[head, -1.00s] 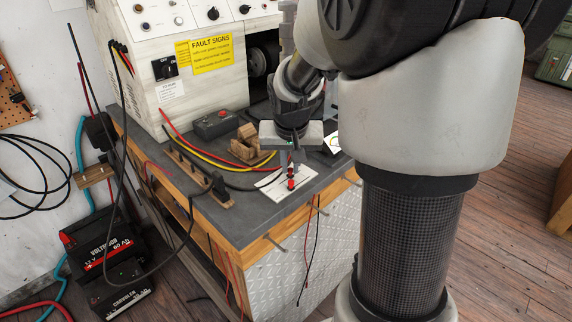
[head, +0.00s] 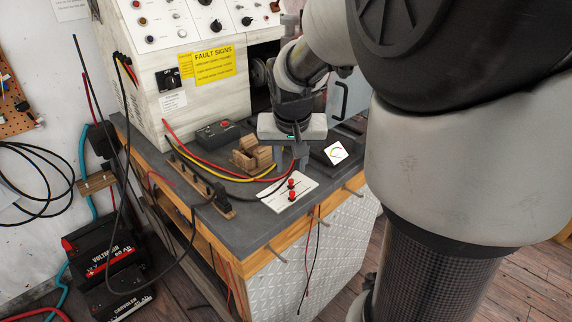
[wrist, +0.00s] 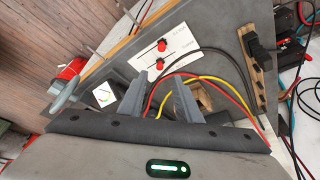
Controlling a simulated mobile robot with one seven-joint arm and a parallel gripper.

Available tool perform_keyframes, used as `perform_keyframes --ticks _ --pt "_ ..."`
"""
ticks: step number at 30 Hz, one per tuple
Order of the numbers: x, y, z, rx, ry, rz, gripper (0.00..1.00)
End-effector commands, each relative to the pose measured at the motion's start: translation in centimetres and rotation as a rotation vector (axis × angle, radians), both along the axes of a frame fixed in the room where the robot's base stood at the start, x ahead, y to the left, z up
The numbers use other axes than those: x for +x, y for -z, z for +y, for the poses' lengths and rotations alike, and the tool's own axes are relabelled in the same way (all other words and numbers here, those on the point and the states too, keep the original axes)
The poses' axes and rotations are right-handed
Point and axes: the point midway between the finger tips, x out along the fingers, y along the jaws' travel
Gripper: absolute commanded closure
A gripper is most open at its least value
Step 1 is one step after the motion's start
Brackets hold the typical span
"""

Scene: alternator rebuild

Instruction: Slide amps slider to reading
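A white panel (head: 273,198) with two red slider knobs lies on the bench near its front edge. One knob (head: 291,183) is farther from that edge, the other (head: 292,195) nearer. In the wrist view the panel (wrist: 190,62) shows both the upper knob (wrist: 162,43) and the lower knob (wrist: 159,64); the labels are too small to read. My gripper (head: 289,165) is open and empty behind the panel, apart from both knobs. In the wrist view its two fingers (wrist: 156,98) are spread. A small meter with a white face (head: 336,152) stands right of the panel; its reading is illegible.
Red, yellow and black cables (head: 225,170) run behind and left of the panel. A wooden block (head: 252,156) and a dark box (head: 217,133) stand farther back. The white test cabinet (head: 195,105) bounds the rear.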

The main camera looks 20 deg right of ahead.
Motion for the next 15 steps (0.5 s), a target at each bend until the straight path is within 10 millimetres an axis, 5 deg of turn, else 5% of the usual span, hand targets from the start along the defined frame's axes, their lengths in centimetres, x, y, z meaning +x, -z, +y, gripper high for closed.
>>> perform_keyframes --ticks 6,15 --pt "-1.9 -5.5 0.8 -0.001 0.0 -0.005 0.69" --pt "-3.5 -9.8 1.6 -0.002 -0.004 -0.008 0.69"
